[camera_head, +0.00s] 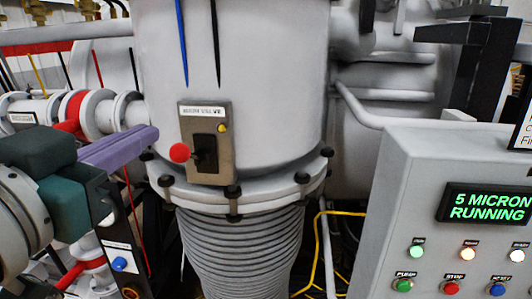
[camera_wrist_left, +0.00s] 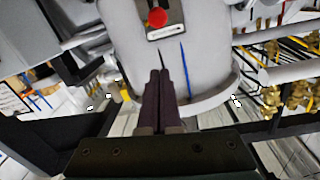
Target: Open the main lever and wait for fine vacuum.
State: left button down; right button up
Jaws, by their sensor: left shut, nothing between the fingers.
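The main lever is a black handle with a red ball knob (camera_head: 180,152) on a grey-brown plate (camera_head: 222,160) on the furnace's grey cylinder. The knob points to the left of its black slot in the head view. In the left wrist view the red knob (camera_wrist_left: 157,18) shows at the top, beyond the fingertips. My left gripper (camera_head: 152,134) has purple fingers that are shut and empty, left of the knob and apart from it. The fingers also show in the left wrist view (camera_wrist_left: 159,75). The display (camera_head: 487,206) reads "5 MICRON RUNNING" in green. My right gripper is not in view.
The grey control cabinet (camera_head: 390,180) stands at the right, with lamps and push buttons (camera_head: 453,287) below the display. A ribbed bellows (camera_head: 240,255) hangs under the bolted flange. Pipes with a red ring (camera_head: 76,110) lie behind my left arm. Yellow cables run behind the bellows.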

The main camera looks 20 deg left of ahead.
pick_arm(q)
jog(key=shift+r, duration=0.2)
jog(key=shift+w, duration=0.1)
jog(key=p, duration=0.4)
send_over(178, 156)
jog(key=shift+w+d+r, duration=0.15)
jog(key=shift+w+d, duration=0.15)
jog(key=shift+w, duration=0.15)
jog(key=f, duration=0.2)
jog(key=f+p, duration=0.1)
jog(key=shift+s+a, duration=0.25)
jog(key=shift+s, duration=0.05)
jog(key=shift+s+f, duration=0.15)
jog(key=shift+f, duration=0.35)
jog(key=shift+f, duration=0.1)
